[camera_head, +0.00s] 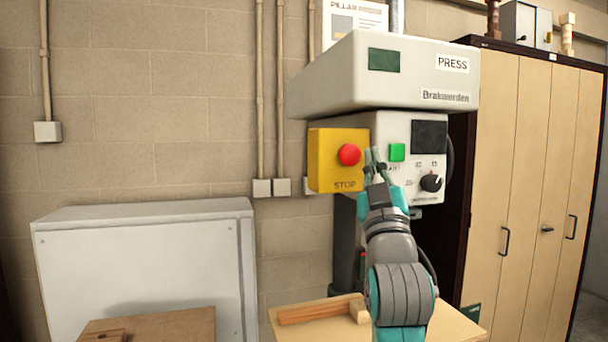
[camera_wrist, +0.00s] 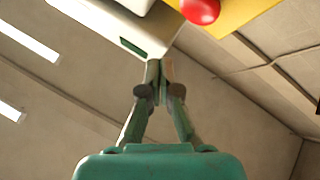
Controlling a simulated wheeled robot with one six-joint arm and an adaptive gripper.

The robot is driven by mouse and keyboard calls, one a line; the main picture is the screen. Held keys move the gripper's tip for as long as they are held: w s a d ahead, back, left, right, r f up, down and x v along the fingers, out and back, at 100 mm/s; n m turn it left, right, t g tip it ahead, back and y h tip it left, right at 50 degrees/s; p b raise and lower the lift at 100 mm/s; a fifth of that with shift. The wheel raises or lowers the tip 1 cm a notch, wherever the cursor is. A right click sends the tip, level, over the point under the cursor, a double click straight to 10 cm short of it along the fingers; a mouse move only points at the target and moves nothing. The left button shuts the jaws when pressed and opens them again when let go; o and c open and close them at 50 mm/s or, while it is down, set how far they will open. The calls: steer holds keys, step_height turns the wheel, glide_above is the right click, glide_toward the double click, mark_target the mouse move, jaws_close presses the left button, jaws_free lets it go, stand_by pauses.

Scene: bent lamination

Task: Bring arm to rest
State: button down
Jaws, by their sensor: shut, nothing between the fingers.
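My arm reaches up in front of the press (camera_head: 405,75) in the head view. My gripper (camera_head: 375,152) is shut and empty, close to the control panel between the red stop button (camera_head: 349,154) and the green button (camera_head: 397,152). I cannot tell whether its tips touch the panel. In the wrist view my gripper (camera_wrist: 159,66) has its fingertips together, with the red stop button (camera_wrist: 200,10) on its yellow box (camera_wrist: 245,12) above and to the right. The lower part of the press is partly hidden behind my arm.
A wooden table (camera_head: 445,318) below my arm bears a wooden piece (camera_head: 315,312). A tall wooden cupboard (camera_head: 535,180) stands at right. A dial (camera_head: 431,183) juts from the panel.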

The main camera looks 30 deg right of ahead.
steer(key=w+a+f+n+y, duration=0.15)
steer(key=a+f+y, duration=0.25)
steer(key=f, duration=1.2)
steer(key=s+a+f+n+y, duration=0.15)
steer(key=a+f+y, duration=0.3)
steer(key=f, duration=1.05)
steer(key=s+a+f+g+y, duration=0.1)
steer(key=s+a+f, duration=0.1)
steer(key=f, duration=0.4)
steer(key=s+a+f+g+y, duration=0.1)
steer(key=s+a+f, duration=0.15)
steer(key=f, duration=0.25)
steer(key=s+a+f+g+y, duration=0.1)
steer(key=s+a+f, duration=0.2)
steer(key=s+f, duration=0.4)
steer(key=s+a+f+g+y, duration=0.1)
steer(key=s+a+f+y, duration=0.1)
steer(key=s+a+f, duration=0.35)
steer(key=s+f+g, duration=0.1)
steer(key=s+f, duration=0.1)
steer(key=s, duration=0.8)
steer(key=s+a+f+g+y, duration=0.1)
steer(key=s+f+g, duration=0.1)
steer(key=s, duration=0.9)
steer(key=shift+a+f, duration=0.15)
steer(key=shift+f, duration=0.25)
